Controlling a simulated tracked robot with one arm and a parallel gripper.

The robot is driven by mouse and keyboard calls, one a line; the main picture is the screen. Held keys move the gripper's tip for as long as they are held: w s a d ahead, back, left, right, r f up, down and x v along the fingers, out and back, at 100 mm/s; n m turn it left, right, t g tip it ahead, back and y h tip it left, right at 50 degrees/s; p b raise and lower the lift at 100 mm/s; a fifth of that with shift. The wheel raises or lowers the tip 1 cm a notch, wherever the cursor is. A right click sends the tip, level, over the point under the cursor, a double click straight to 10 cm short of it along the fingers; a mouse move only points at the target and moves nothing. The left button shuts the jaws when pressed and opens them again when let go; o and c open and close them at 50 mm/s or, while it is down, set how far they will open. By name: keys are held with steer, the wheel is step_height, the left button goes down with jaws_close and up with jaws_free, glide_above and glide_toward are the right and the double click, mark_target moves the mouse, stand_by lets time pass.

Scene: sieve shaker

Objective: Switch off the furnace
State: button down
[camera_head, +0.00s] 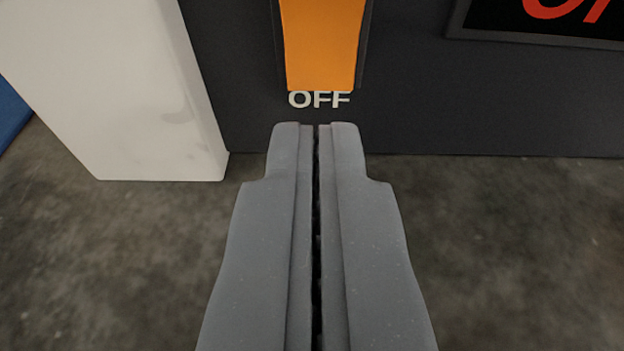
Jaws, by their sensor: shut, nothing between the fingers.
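The dark front panel (450,105) of what appears to be the furnace fills the upper part of the view. An orange switch lever (322,42) in a dark slot hangs down from the top edge, and its lower end reaches just to the white OFF label (320,100). The top of the switch is out of view. My gripper (316,126) is shut and empty, with its fingertips just below the OFF label in the picture. I cannot tell whether the fingertips touch the panel.
A display (550,20) with red characters is cut off at the upper right. A white block or wall (125,100) stands at the left, beside the panel. A blue thing (10,115) shows at the far left edge. Grey floor (520,250) lies below, clear.

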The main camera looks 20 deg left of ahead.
steer(key=v, duration=0.3)
steer(key=f+p+v, duration=0.1)
steer(key=v, duration=0.6)
steer(key=shift+s+d+f, duration=0.25)
steer(key=shift+s+d, duration=0.05)
steer(key=shift+d, duration=0.1)
steer(key=w+d+r+m+h, duration=0.1)
steer(key=w+d+r+h, duration=0.15)
steer(key=r, duration=0.95)
steer(key=w+d+r+h, duration=0.2)
steer(key=d+r+h, duration=0.15)
steer(key=r, duration=0.95)
steer(key=s+a+r+m, duration=0.1)
steer(key=s+a+r, duration=0.2)
steer(key=r, duration=0.6)
steer(key=s+a+r+m, duration=0.1)
steer(key=s+a+r, duration=0.2)
steer(key=s+r, duration=0.5)
steer(key=s+a+r+t+y, duration=0.1)
steer(key=s+a+r, duration=0.3)
steer(key=r, duration=0.7)
steer(key=s, duration=0.2)
steer(key=shift+s+m, duration=0.25)
steer(key=shift+m, duration=0.15)
steer(key=shift+a, duration=0.15)
